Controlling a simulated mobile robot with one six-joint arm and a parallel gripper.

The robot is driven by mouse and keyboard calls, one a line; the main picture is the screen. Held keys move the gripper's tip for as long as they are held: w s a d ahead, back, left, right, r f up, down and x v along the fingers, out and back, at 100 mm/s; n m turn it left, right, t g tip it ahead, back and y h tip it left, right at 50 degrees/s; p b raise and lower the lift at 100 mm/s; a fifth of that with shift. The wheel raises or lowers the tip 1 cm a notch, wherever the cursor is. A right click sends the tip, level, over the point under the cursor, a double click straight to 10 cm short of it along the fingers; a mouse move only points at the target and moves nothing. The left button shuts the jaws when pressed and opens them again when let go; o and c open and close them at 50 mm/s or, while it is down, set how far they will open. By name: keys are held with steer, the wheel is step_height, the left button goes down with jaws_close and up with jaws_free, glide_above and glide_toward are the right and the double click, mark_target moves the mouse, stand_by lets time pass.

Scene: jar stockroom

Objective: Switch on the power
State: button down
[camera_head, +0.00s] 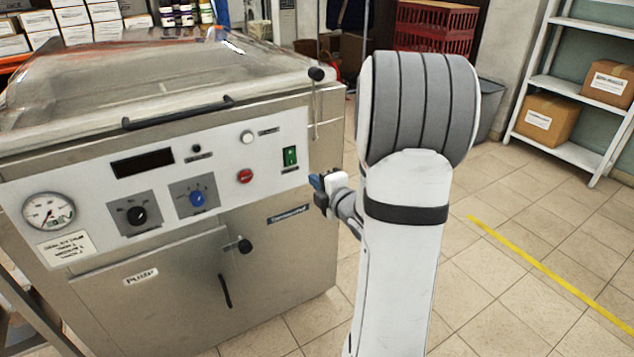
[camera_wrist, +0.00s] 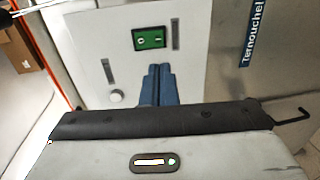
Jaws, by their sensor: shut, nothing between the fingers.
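The machine (camera_head: 170,175) stands at the left with a sloped front panel. Its green power switch (camera_head: 290,156) sits at the right end of that panel, and the switch also shows in the wrist view (camera_wrist: 149,38). My gripper (camera_head: 317,182) is just right of and below the switch in the head view, its blue fingers shut and empty. In the wrist view the blue fingertips (camera_wrist: 158,70) point toward the panel, just below the switch in the picture. I cannot tell whether they touch the panel. The switch's on or off position is too small to read.
The panel also holds a red button (camera_head: 245,176), a white button (camera_head: 247,137), a blue knob (camera_head: 197,198), a black knob (camera_head: 137,215), a dark display (camera_head: 143,163) and a gauge (camera_head: 49,211). A clear lid (camera_head: 150,90) covers the top. Open tiled floor lies right.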

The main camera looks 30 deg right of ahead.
steer(key=w, duration=0.3)
steer(key=w+f, duration=0.1)
steer(key=w, duration=0.6)
steer(key=shift+w+a+f, duration=0.2)
steer(key=shift+w+f, duration=0.05)
steer(key=shift+w, duration=0.05)
steer(key=shift+b, duration=0.35)
steer(key=shift+w+f+b, duration=0.15)
steer(key=shift+f+b, duration=0.25)
steer(key=shift+b, duration=0.8)
steer(key=shift+r+p, duration=0.35)
steer(key=shift+f, duration=0.15)
steer(key=b, duration=0.2)
glide_toward(292, 164)
steer(key=s+f, duration=0.2)
steer(key=s, duration=0.4)
steer(key=shift+s+f, duration=0.3)
steer(key=shift+f, duration=0.1)
steer(key=shift+d, duration=0.1)
